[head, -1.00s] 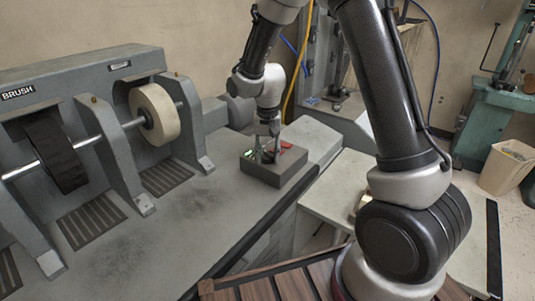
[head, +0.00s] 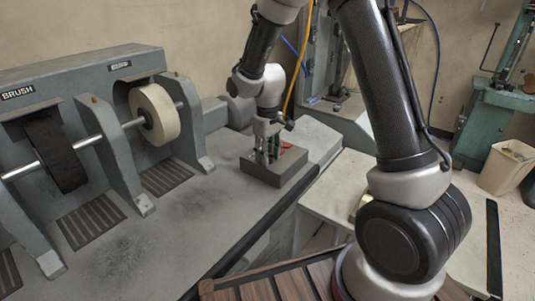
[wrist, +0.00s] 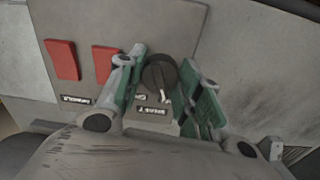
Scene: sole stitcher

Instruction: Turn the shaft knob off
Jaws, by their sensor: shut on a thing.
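The shaft knob (wrist: 157,76) is a round black dial with a white pointer mark on the grey control box (wrist: 110,25). In the wrist view the pointer mark aims down and slightly right. My gripper (wrist: 163,66) has its green-padded fingers on either side of the knob and is shut on it. In the head view my gripper (head: 268,157) reaches down onto the control box (head: 287,176); the knob is hidden there behind the fingers.
Two red switches (wrist: 62,60) (wrist: 105,62) sit beside the knob, with small upside-down labels below. The control box is on a grey machine bench (head: 170,230). A brush machine with a pale wheel (head: 153,113) stands at the left.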

